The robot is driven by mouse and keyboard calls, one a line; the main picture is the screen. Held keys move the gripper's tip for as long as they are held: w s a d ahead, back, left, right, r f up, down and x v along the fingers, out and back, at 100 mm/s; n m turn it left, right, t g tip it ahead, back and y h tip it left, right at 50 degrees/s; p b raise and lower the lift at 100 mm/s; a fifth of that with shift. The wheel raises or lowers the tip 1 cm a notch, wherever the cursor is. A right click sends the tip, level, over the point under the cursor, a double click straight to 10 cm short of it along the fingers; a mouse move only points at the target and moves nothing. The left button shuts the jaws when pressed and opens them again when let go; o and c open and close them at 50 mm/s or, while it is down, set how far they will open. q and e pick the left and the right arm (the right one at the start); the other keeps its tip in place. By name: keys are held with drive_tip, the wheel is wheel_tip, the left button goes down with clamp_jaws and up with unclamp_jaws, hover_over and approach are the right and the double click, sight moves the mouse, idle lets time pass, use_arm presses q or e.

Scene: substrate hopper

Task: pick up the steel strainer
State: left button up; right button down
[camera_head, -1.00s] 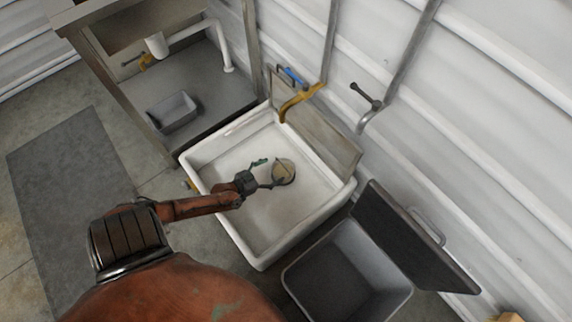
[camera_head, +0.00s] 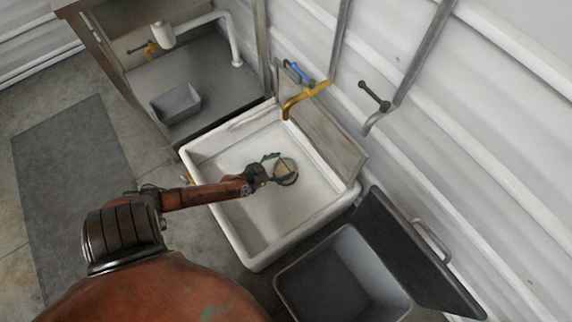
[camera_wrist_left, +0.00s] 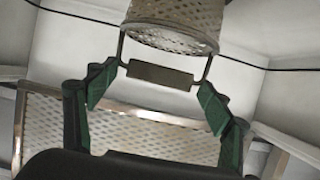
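The steel strainer (camera_head: 287,167) is in the white sink and looks round from above. In the left wrist view its perforated basket (camera_wrist_left: 180,22) is at the top, with a wire loop and flat grip plate (camera_wrist_left: 160,75) hanging toward me. My left gripper (camera_head: 276,169) reaches into the sink at the strainer. In the left wrist view the green-padded fingers of my left gripper (camera_wrist_left: 160,84) are spread open, one on each side of the handle's plate. I cannot tell whether they touch the wire. My right gripper is not in view.
The white sink (camera_head: 247,247) has raised walls around the strainer. A yellow tap (camera_head: 303,96) and a back panel (camera_head: 325,137) stand behind it. An open grey bin (camera_head: 342,278) with a dark lid (camera_head: 405,245) is at right. A grey tub (camera_head: 175,104) is on the left shelf.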

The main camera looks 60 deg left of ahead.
use_arm(q)
drive_tip(key=c, duration=1.7)
